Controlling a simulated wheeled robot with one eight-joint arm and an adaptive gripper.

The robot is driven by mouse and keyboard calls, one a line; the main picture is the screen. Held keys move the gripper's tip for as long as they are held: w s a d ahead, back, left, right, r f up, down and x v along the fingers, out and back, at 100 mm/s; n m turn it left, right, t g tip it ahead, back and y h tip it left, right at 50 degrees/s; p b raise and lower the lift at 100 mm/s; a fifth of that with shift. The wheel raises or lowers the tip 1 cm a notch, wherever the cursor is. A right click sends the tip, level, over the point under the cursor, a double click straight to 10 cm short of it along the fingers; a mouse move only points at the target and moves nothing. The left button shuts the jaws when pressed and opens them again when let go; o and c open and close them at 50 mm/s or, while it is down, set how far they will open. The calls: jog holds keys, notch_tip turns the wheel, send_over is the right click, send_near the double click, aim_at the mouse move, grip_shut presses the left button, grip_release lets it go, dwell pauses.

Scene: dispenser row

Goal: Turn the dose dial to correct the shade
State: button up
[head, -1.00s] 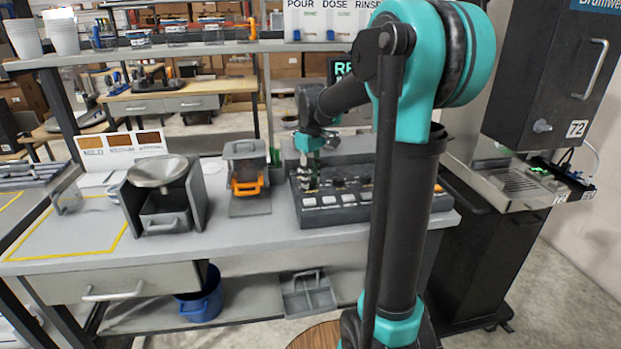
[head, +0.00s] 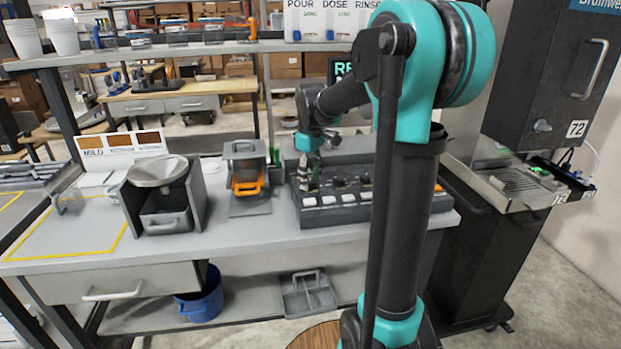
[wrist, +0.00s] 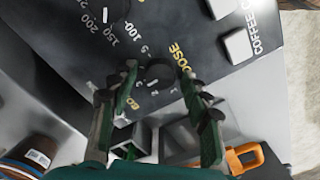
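The dose dial (wrist: 158,73) is a dark round knob on the black control panel (wrist: 190,30), beside the yellow "DOSE" lettering and a numbered scale. My gripper (wrist: 157,68) is open, with one green-and-black finger on each side of the dial. Whether the fingers touch it I cannot tell. In the head view my gripper (head: 307,185) is over the left end of the panel (head: 325,217), and the dial is not clearly visible. The shade card (head: 120,146) with brown samples, one labelled "MILD", stands at the back left of the bench.
A grey stand with a metal bowl (head: 158,170) and a grey unit with an orange handle (head: 247,187) stand left of the panel. White buttons line the panel's front edge. A yellow-outlined area (head: 70,243) lies at the left. The dispenser (head: 545,85) is at the right.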

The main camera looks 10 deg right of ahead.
aim_at(311, 181)
notch_tip(311, 181, up, 12)
dwell(0.8)
